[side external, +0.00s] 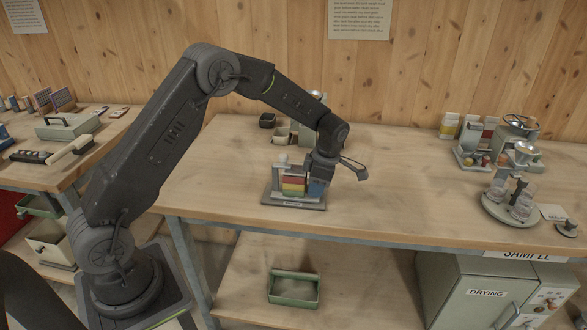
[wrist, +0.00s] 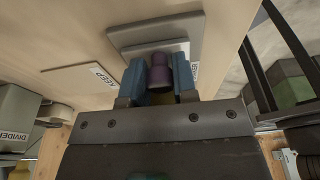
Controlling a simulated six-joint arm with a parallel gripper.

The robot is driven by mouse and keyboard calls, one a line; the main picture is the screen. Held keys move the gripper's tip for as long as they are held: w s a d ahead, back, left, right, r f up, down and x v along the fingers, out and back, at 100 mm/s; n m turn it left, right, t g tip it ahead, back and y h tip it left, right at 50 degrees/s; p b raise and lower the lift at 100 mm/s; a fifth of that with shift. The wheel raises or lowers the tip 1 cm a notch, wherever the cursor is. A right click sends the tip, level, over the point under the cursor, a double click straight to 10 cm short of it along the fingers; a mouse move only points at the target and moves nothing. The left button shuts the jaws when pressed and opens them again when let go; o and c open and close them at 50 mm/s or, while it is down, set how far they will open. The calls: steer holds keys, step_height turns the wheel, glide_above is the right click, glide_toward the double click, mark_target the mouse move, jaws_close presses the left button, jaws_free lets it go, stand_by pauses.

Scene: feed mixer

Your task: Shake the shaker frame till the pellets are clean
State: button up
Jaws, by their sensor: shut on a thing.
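The shaker frame (side external: 289,184) stands on a grey base plate on the wooden bench, with yellow, red and green layers stacked in it. My gripper (side external: 318,186) is at its right side, pointing down, with blue at its tips. In the wrist view my gripper (wrist: 160,78) has blue pieces on both sides of a purple knob-like part (wrist: 159,72) and is shut on it. The grey plate (wrist: 150,30) shows beyond it. I cannot make out any pellets, and the far side of the frame is hidden.
Small bins (side external: 281,135) stand behind the frame. A round glass-jar stand (side external: 513,205) and coloured containers (side external: 470,135) are at the right. A green tray (side external: 295,288) lies on the lower shelf. The bench between frame and jars is clear.

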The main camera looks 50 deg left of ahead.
steer(key=shift+s+a, duration=0.45)
steer(key=shift+a, duration=0.1)
steer(key=shift+w+d, duration=0.95)
steer(key=shift+s+a, duration=0.35)
steer(key=o, duration=0.8)
steer(key=shift+r, duration=3)
